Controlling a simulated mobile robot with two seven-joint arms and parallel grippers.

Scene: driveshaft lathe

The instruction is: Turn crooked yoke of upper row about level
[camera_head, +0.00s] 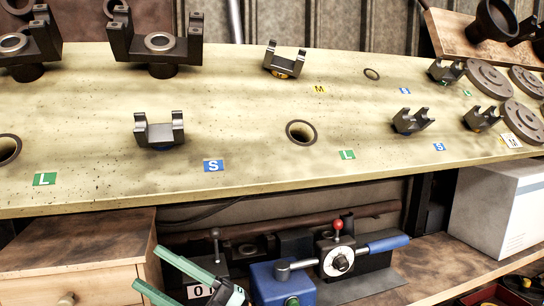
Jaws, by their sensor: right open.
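The upper row on the pale yellow-green slanted board (240,100) holds dark metal fork-shaped yokes. Two large yokes, one at the far left (30,48) and one beside it (157,46), look about level. A smaller yoke (284,64) by the yellow M label sits turned, its right prong lower in the picture than its left. A small yoke (446,73) further right also looks slightly turned; I cannot tell how much is perspective. My right gripper (147,267), with green fingers, is open and empty at the bottom, below the board's front edge, far from the yokes. My left gripper is not in view.
The lower row holds a yoke (158,132) by a blue S label, an empty ring hole (301,132) and two small yokes at right. An empty ring (371,74) is in the upper row. Grey discs (488,80), a blue-handled machine (340,260) and a white box (500,205) stand nearby.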

